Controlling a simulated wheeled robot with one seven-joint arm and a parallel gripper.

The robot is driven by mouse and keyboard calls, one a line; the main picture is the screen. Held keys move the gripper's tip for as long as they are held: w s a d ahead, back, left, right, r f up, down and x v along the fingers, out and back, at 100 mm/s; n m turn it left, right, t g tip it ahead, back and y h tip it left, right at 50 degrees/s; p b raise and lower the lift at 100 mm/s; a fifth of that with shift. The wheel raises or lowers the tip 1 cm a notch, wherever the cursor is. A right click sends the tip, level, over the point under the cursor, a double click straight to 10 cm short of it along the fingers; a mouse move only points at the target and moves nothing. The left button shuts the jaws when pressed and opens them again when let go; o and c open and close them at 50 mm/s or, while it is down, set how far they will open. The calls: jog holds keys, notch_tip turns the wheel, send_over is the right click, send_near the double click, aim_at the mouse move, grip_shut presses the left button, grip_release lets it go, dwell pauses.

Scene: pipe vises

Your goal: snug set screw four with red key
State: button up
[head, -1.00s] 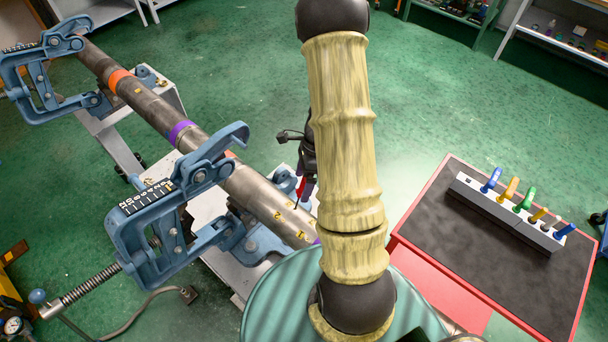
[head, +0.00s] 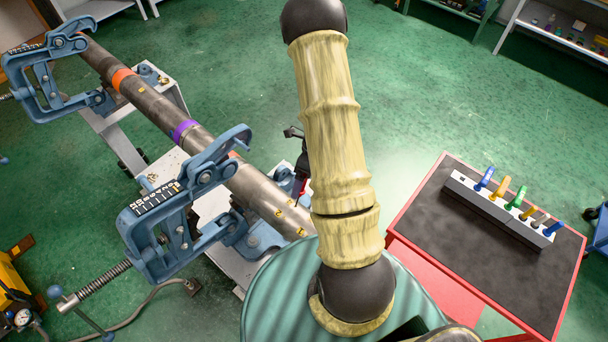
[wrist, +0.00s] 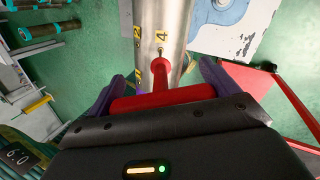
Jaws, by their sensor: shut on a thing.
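The red key (wrist: 163,97) lies across my gripper (wrist: 169,78) in the wrist view, its handle clamped between the two purple fingers. Its red stem points up the picture at the steel pipe (wrist: 175,15). The tip meets or nearly meets set screw four (wrist: 160,51), a small brass-coloured spot just below the label 4. I cannot tell whether the tip is seated in it. Label 2 (wrist: 137,32) is to its left. In the head view my arm hides most of the gripper; a bit of the red key (head: 301,187) shows beside the pipe (head: 255,185).
Blue vises clamp the pipe, one near (head: 150,220) and one far (head: 45,80). A red-edged cart (head: 430,225) at right carries a grey rack (head: 500,213) with several coloured keys. Green floor is open behind my arm.

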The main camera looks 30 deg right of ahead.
jog(key=shift+s+a+m+p, duration=0.2)
jog(key=shift+m+p, duration=0.45)
jog(key=shift+m, duration=0.25)
jog(key=shift+f+m, duration=0.25)
jog(key=shift+m, duration=0.15)
jog(key=shift+r+m+p, duration=0.2)
jog(key=shift+m+p, duration=0.3)
jog(key=shift+p, duration=0.25)
jog(key=m+p, duration=0.3)
jog(key=m, duration=0.1)
jog(key=shift+d, duration=0.1)
jog(key=shift+w+f+m, duration=0.1)
jog(key=shift+f+m, duration=0.15)
jog(key=shift+m, duration=0.25)
